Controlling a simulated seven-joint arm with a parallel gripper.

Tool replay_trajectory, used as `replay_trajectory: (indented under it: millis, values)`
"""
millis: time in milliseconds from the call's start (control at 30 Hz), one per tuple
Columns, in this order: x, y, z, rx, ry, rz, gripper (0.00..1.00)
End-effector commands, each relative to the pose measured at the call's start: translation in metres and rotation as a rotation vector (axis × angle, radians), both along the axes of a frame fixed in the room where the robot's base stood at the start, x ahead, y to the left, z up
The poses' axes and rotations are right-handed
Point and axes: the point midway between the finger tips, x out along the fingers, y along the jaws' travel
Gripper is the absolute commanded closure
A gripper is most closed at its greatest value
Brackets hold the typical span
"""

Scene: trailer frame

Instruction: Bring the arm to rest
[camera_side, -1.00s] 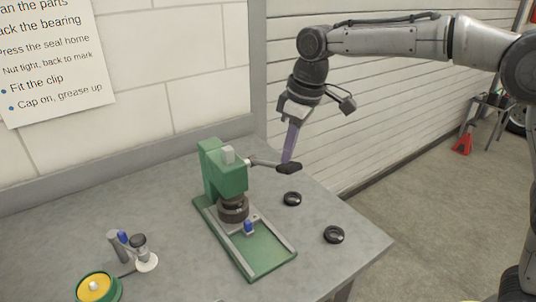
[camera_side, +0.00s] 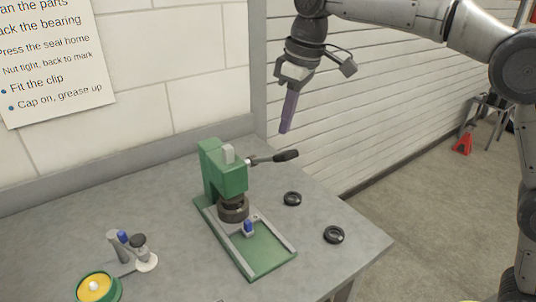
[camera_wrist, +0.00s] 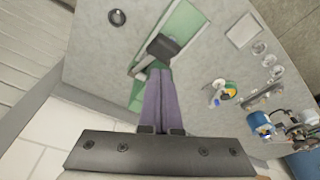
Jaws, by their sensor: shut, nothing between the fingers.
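My gripper (camera_side: 285,130) is shut and empty, its purple fingers together and pointing down, above and apart from the press handle. The wrist view also shows my gripper (camera_wrist: 161,72), with its closed fingers overlapping part of the press in the picture. The green press (camera_side: 226,180) stands on the grey bench, and its lever handle (camera_side: 285,156) sticks out to the right with a black grip. In the wrist view the dark grip (camera_wrist: 164,46) shows just beyond the fingertips.
Two black rings (camera_side: 292,199) (camera_side: 334,235) lie on the bench right of the press. A green pot with yellow contents (camera_side: 97,288) and a small stand with a blue-topped part (camera_side: 122,238) are at front left. A wall is behind; the air around my gripper is clear.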

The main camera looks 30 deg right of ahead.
Motion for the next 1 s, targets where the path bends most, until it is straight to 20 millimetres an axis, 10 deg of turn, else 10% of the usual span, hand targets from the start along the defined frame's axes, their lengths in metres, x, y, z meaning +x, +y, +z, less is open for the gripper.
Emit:
replay_trajectory:
  millis: [433, 567, 800, 1000]
  values:
    - [0.000, -0.002, 0.001, 0.000, -0.002, -0.004, 1.00]
    - [-0.007, -0.015, 0.029, 0.015, -0.058, -0.027, 1.00]
    - [-0.085, -0.065, 0.073, 0.028, -0.145, -0.114, 1.00]
    - [-0.163, -0.100, 0.065, 0.036, -0.209, -0.220, 1.00]
